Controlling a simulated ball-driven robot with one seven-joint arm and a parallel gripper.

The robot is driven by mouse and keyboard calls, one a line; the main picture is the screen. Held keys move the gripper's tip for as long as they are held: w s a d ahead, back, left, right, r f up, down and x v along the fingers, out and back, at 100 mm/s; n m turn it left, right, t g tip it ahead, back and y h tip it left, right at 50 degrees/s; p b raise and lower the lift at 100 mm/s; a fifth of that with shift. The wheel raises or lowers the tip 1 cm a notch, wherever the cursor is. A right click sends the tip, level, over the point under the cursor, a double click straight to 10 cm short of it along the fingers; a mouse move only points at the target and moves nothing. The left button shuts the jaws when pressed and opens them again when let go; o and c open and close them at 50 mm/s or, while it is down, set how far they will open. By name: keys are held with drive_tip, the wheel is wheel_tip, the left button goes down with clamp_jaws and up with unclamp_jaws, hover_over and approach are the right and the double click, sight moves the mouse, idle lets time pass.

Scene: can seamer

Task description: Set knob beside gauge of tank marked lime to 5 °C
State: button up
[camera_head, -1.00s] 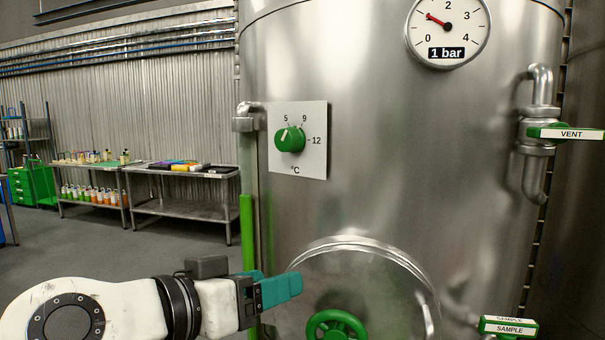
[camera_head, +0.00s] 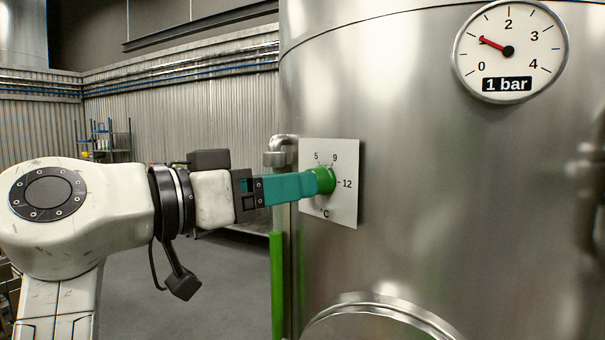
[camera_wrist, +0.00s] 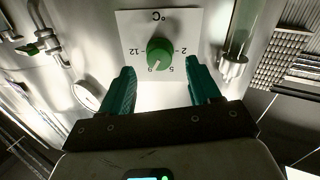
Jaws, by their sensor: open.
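The green round knob (camera_head: 326,181) sits on a white °C plate (camera_head: 345,205) on the steel tank (camera_head: 430,210). In the wrist view the knob (camera_wrist: 160,54) has a white mark pointing down and slightly left, near the 9; 2, 5 and 12 also show on the plate. My gripper (camera_head: 318,182) is level with the knob in the head view, its teal fingers overlapping the knob's left part. In the wrist view my gripper (camera_wrist: 159,68) is open, a finger on each side of the knob, with gaps visible. No lime marking shows.
A round gauge (camera_head: 510,51) with a 1 bar label is above right on the tank. A round hatch (camera_head: 380,318) is below. Shelving stands behind my arm.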

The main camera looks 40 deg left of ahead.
sight(326, 181)
drive_tip(key=shift+w+d+p, duration=0.15)
drive_tip(key=shift+w, duration=0.75)
drive_tip(key=shift+w+d+p, duration=0.15)
drive_tip(key=shift+w, duration=0.7)
drive_tip(key=shift+c, duration=0.3)
drive_tip(key=c, duration=1)
drive_tip(key=shift+n+p, duration=0.3)
drive_tip(key=shift+n, duration=0.1)
drive_tip(key=n+p, duration=0.6)
drive_tip(key=n, duration=0.5)
drive_tip(key=shift+p, duration=0.35)
drive_tip(key=shift+n, duration=0.3)
